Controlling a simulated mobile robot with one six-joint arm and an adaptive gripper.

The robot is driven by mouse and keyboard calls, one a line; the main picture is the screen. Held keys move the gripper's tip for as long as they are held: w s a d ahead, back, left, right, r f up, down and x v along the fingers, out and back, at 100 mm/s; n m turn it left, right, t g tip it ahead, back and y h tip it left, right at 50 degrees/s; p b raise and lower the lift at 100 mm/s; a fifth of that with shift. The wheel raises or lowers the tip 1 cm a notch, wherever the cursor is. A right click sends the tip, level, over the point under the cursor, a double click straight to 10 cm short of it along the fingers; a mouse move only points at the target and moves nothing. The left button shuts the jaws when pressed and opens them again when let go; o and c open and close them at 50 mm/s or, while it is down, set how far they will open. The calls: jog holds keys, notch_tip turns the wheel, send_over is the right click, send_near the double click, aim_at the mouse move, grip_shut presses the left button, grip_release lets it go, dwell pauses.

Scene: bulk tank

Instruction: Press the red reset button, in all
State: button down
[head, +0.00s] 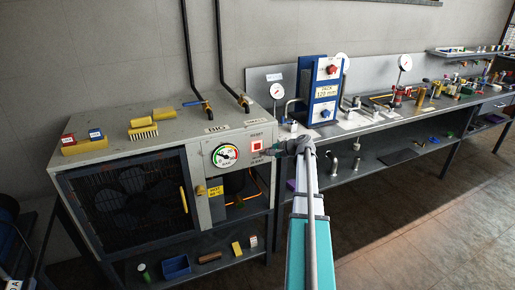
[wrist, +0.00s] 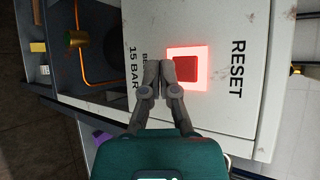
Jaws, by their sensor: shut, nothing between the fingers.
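The red reset button (head: 257,146) sits on the front panel of the grey cabinet, under the word RESET. In the wrist view the square red button (wrist: 187,69) has a bright red glowing border around it. My gripper (head: 270,150) is in front of the panel, just right of the button. In the wrist view my gripper (wrist: 160,64) is shut and empty, its fingertips beside the button's left edge. I cannot tell whether the fingertips touch the panel.
A round gauge (head: 225,156) is left of the button. The cabinet (head: 150,160) has a mesh door with a yellow handle (head: 184,199). Brushes and small blocks lie on its top. A workbench (head: 365,125) with a blue test stand (head: 325,90) is to the right. Open floor lies at the front right.

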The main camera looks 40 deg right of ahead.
aim_at(256, 149)
jog(key=shift+w+d, duration=0.2)
jog(key=shift+w, duration=0.75)
jog(key=shift+w, duration=0.15)
dwell(0.8)
jog(key=shift+w+d, duration=0.1)
jog(key=shift+w, duration=0.1)
jog(key=shift+w+d, duration=0.1)
jog(key=shift+w, duration=0.35)
dwell(1.0)
jog(key=shift+s, duration=0.2)
dwell(0.3)
jog(key=shift+s+a, duration=0.2)
jog(key=shift+s, duration=0.45)
jog(key=shift+s, duration=0.1)
jog(key=shift+s+a, duration=0.2)
jog(key=shift+s, duration=0.6)
jog(key=shift+s+a, duration=0.15)
jog(key=shift+s, duration=0.6)
jog(key=shift+s+a, duration=0.2)
jog(key=shift+s, duration=0.6)
jog(key=shift+a, duration=0.15)
